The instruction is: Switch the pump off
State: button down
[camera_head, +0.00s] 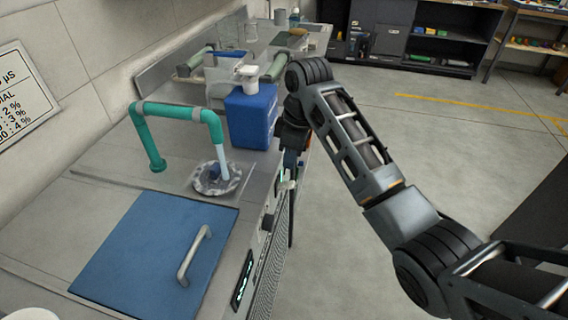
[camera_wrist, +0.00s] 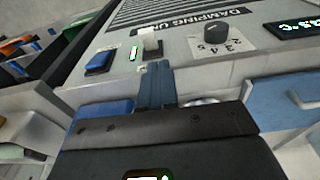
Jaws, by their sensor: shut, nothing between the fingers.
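The front panel (camera_wrist: 195,60) of the damping unit fills the upper part of the wrist view. It carries a white switch (camera_wrist: 150,42) with a green lit mark (camera_wrist: 133,53) beside it, a blue button (camera_wrist: 100,62) and a black numbered knob (camera_wrist: 216,34). Which of them works the pump I cannot read. My gripper (camera_wrist: 157,78) is shut and empty, its fingertips close to the panel just below the white switch; contact is unclear. In the head view my gripper (camera_head: 289,168) is at the unit's front edge. Water runs from the green spout (camera_head: 180,110) into the round drain (camera_head: 217,178).
A blue lid (camera_head: 155,245) with a grey handle (camera_head: 193,255) lies on the counter. A lit display (camera_wrist: 300,30) is at the wrist view's right. The floor (camera_head: 440,140) beside the unit is clear.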

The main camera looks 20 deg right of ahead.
aim_at(286, 184)
jog(key=shift+w+d+r, duration=0.3)
jog(key=shift+w+r, duration=0.1)
jog(key=shift+r, duration=0.15)
jog(key=shift+w+d+r, duration=0.3)
jog(key=shift+w+r, duration=0.05)
jog(key=shift+r, duration=0.2)
jog(key=shift+f, duration=0.1)
jog(key=f, duration=0.6)
jog(key=a+f, duration=0.1)
jog(key=f, duration=0.2)
jog(key=shift+w+f+p, duration=0.3)
jog(key=shift+f+p, duration=0.05)
jog(key=shift+f, duration=0.05)
